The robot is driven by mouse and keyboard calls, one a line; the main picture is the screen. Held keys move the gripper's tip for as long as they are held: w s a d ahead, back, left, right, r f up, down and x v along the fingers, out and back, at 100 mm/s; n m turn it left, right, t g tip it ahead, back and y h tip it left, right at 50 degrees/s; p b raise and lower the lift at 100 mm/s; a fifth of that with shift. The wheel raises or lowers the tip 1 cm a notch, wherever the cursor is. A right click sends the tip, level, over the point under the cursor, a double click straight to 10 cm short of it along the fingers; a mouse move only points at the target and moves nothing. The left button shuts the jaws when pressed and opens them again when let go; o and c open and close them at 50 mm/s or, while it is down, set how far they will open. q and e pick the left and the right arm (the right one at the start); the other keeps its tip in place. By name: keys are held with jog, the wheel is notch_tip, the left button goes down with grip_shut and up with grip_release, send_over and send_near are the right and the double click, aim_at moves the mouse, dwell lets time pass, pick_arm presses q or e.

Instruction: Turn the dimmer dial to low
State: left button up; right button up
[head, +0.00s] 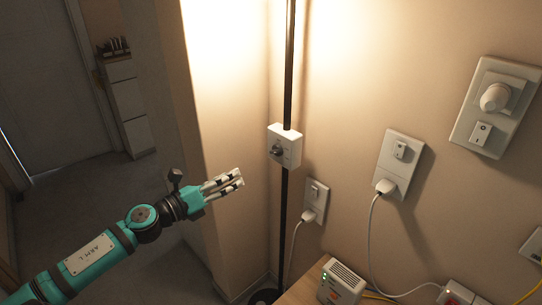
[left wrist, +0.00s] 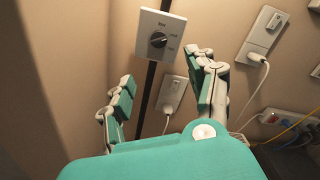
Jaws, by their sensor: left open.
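A dark round dial (head: 277,150) sits on a white box (head: 291,140) fixed to a black lamp pole. My right gripper is not in view.
The black pole (head: 289,60) stands in the wall corner. Wall plates with a plug (head: 309,214), another plug (head: 385,187) and a white knob (head: 494,97) are to the right. A small white device (head: 342,283) is on a wooden surface (head: 301,289). Open floor lies left.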

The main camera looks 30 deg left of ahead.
aim_at(276, 151)
pick_arm(q)
jog(key=shift+p+x, duration=1.55)
jog(key=shift+x, duration=6.25)
jog(key=shift+r, duration=0.1)
jog(key=shift+c, duration=0.2)
jog(key=c, duration=1.1)
